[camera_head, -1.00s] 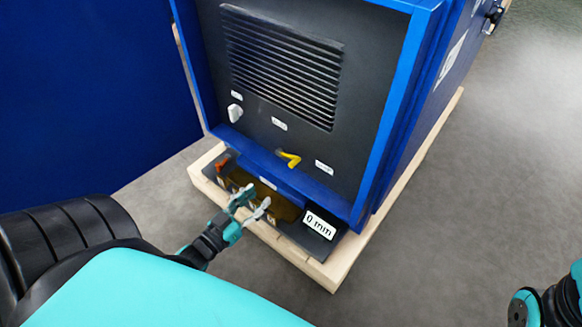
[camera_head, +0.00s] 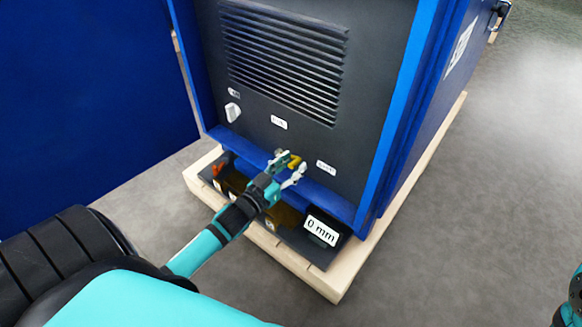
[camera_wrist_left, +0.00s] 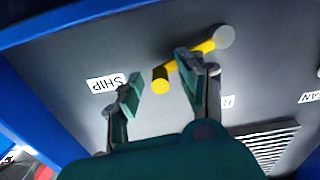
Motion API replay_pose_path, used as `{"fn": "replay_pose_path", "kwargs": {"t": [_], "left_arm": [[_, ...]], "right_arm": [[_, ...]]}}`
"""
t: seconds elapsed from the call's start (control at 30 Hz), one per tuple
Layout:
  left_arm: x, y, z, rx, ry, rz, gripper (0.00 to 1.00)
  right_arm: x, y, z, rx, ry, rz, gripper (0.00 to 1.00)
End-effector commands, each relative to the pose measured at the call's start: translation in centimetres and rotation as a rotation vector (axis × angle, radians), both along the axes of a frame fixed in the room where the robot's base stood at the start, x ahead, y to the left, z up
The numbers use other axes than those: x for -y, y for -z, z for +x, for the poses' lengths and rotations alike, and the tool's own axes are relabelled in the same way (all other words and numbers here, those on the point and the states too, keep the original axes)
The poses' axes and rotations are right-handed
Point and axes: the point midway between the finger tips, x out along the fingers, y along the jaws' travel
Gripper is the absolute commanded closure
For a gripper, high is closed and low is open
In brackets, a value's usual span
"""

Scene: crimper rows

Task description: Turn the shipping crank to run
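The yellow crank (camera_head: 295,161) is on the dark front panel of the blue cabinet, partly hidden by my gripper in the head view. In the left wrist view its yellow bar (camera_wrist_left: 203,49) runs from a grey round hub (camera_wrist_left: 224,37) to a yellow knob end (camera_wrist_left: 160,79) that points toward the SHIP label (camera_wrist_left: 105,84). My left gripper (camera_wrist_left: 158,80) is open, with one finger on each side of the knob end. One finger overlaps the bar in the picture; I cannot tell whether it touches. Another label (camera_wrist_left: 228,101) is partly hidden by that finger. My right gripper is out of view.
A white knob (camera_head: 233,112) sits left on the panel, below a vent grille (camera_head: 283,62). A low ledge with a "0 mm" display (camera_head: 321,230) juts out below on a wooden pallet (camera_head: 330,285). A blue door (camera_head: 90,90) stands at the left.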

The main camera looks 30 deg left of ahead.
Motion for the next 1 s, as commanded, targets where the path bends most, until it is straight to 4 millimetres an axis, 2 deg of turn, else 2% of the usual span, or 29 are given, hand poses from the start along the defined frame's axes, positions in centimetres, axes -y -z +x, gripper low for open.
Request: {"fn": "replay_pose_path", "kwargs": {"t": [0.13,0.4,0.43,1.0], "left_arm": [[0.00,-0.01,-0.02,0.000,0.000,0.000,0.63],[0.00,-0.01,-0.04,0.000,0.000,0.000,0.98],[0.00,-0.01,-0.04,0.000,0.000,0.000,1.00],[-0.10,-0.43,-0.04,-0.003,0.000,-0.026,1.00]], "right_arm": [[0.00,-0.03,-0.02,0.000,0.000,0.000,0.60],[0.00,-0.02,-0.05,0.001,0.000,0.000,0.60],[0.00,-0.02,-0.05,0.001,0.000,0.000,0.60],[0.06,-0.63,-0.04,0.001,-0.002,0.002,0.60]]}}
